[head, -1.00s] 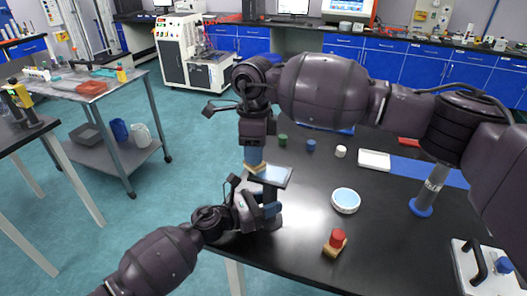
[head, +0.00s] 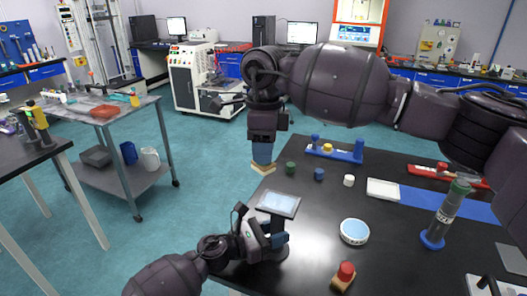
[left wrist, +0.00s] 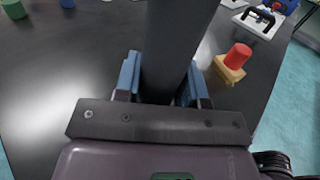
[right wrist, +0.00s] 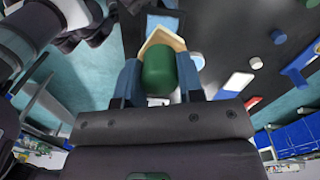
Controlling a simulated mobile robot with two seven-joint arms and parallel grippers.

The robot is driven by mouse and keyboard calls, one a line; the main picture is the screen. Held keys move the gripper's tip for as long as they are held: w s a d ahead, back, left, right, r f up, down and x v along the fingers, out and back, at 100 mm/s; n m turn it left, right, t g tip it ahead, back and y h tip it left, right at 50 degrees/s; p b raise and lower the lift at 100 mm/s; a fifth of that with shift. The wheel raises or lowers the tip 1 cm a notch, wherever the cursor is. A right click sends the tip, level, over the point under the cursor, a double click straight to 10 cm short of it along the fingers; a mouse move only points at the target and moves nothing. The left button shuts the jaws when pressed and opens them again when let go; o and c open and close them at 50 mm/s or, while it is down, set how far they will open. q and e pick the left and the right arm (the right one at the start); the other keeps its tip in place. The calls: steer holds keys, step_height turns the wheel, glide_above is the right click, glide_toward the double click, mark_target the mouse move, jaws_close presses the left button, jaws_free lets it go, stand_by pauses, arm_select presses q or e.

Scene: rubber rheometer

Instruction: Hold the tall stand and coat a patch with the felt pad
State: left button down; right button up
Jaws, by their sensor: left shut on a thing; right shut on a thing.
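The tall stand has a dark post (left wrist: 178,45) and a tilted-looking pale blue-grey top plate (head: 279,203). My left gripper (head: 272,240) is shut around the post, low beside the table edge; its blue fingers flank the post in the left wrist view. My right gripper (head: 262,152) is shut on the green handle (right wrist: 160,72) of the felt pad. The pad's pale wooden block (head: 263,169) hangs above and slightly left of the top plate, apart from it. The pad's underside is hidden. The plate also shows beyond the block in the right wrist view (right wrist: 168,20).
A round white dish with a pale blue face (head: 354,230) and a red-handled wooden block (head: 344,276) lie right of the stand. Small green (head: 291,168), blue (head: 319,174) and white (head: 349,180) pieces sit behind. A tall green-capped cylinder (head: 447,212) stands at right.

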arm_select(q)
steer(key=c, duration=0.6)
jaws_free()
steer(key=v, duration=1.2)
steer(key=shift+a, duration=0.1)
